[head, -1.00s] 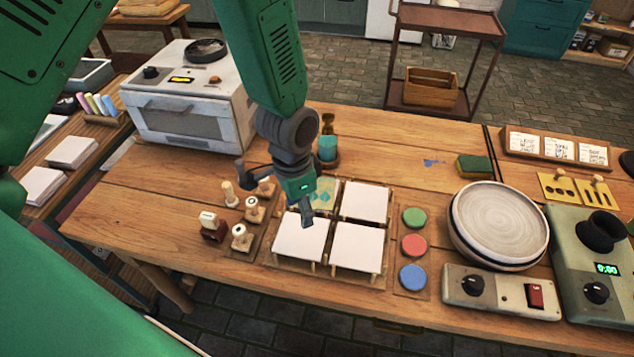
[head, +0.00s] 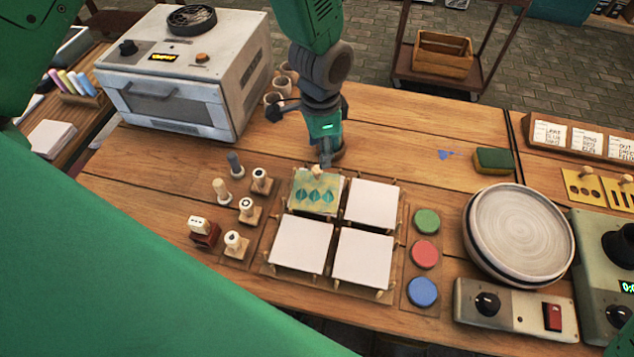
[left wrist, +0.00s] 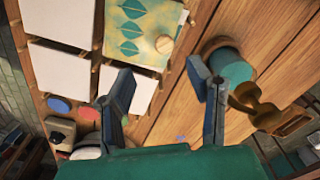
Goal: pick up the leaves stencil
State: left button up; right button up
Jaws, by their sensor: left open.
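The leaves stencil (head: 317,193) is a pale yellow-green sheet with teal leaf shapes and a small round wooden knob at its back edge. It lies on the back-left place of the tile rack. In the left wrist view the stencil (left wrist: 134,33) shows at the top, with its knob at its right. My left gripper (head: 325,163) is above and just behind the stencil's back edge, near the knob. In the left wrist view the left gripper (left wrist: 163,88) has its fingers wide apart with nothing between them. My right gripper is out of view.
White tiles (head: 372,205) fill the other rack places. Wooden stamps (head: 246,208) stand left; colour discs (head: 425,254) and a round turntable (head: 518,236) lie right. A teal cylinder (left wrist: 232,67) stands close beside the gripper. An oven (head: 185,85) is at the back left.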

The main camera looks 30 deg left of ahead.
aim_at(317, 168)
pick_arm(q)
jog(key=f, duration=0.2)
jog(key=shift+w+f, duration=0.2)
jog(key=shift+f, duration=0.15)
jog(key=shift+a+f, duration=0.25)
jog(key=shift+f, duration=0.3)
jog(key=f, duration=0.3)
jog(key=shift+s+a+f, duration=0.15)
jog(key=shift+a+f, duration=0.2)
jog(key=shift+a, duration=0.05)
jog(key=shift+d+f, duration=0.15)
jog(key=shift+f, duration=0.3)
jog(key=shift+d+r, duration=0.1)
jog(key=shift+d, duration=0.1)
grip_shut()
jog(key=shift+a, duration=0.1)
